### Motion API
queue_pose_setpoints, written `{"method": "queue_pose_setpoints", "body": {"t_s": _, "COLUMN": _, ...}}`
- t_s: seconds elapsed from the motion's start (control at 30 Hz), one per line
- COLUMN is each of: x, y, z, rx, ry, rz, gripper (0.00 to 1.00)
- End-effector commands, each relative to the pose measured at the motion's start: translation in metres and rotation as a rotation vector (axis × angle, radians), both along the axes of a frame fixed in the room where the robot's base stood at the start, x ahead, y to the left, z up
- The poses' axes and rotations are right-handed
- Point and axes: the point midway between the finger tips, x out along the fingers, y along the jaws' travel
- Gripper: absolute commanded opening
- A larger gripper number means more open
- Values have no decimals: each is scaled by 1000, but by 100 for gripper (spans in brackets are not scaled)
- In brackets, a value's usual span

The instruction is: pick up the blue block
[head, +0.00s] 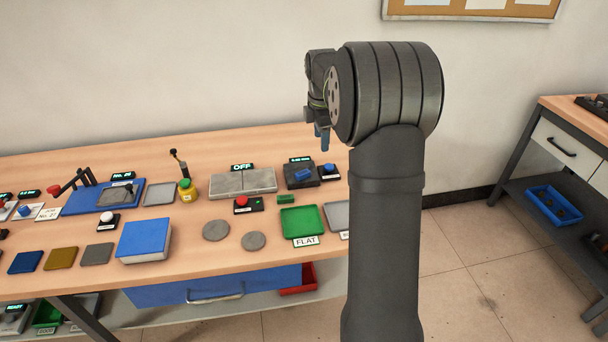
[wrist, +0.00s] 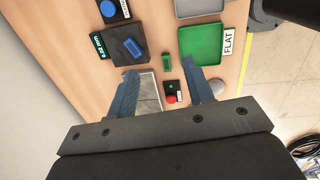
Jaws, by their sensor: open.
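A small blue block (head: 303,174) lies on a dark gauge-like device (head: 298,183) toward the right of the bench. In the wrist view the blue block (wrist: 134,47) lies on the same dark plate, just beyond my left fingertip. My gripper (head: 322,138) is above the bench, partly hidden behind my arm in the head view. In the wrist view my gripper (wrist: 159,72) is open, with nothing held between its blue-grey fingers. A small green block (head: 286,199) lies apart on the bench; in the wrist view it appears between the fingertips, farther below.
A green tray (head: 318,221) marked FLAT and a grey tray (head: 338,213) stand near the front right. A button box (head: 329,172) is right of the dark device. A grey plate unit (head: 225,182) marked OFF is on its left. A large blue-topped box (head: 145,238) stands front left.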

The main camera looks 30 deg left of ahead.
Motion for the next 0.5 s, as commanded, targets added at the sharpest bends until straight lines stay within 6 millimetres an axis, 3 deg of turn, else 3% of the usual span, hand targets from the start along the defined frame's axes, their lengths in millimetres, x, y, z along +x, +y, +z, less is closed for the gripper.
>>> {"method": "queue_pose_setpoints", "body": {"t_s": 0.03, "x": -9, "y": 12, "z": -23, "rx": -87, "ry": -18, "rz": 17, "gripper": 47}}
{"method": "queue_pose_setpoints", "body": {"t_s": 0.2, "x": -27, "y": 40, "z": -77, "rx": -357, "ry": -170, "rz": 47, "gripper": 47}}
{"method": "queue_pose_setpoints", "body": {"t_s": 0.5, "x": -67, "y": 112, "z": -135, "rx": -645, "ry": -616, "rz": 157, "gripper": 47}}
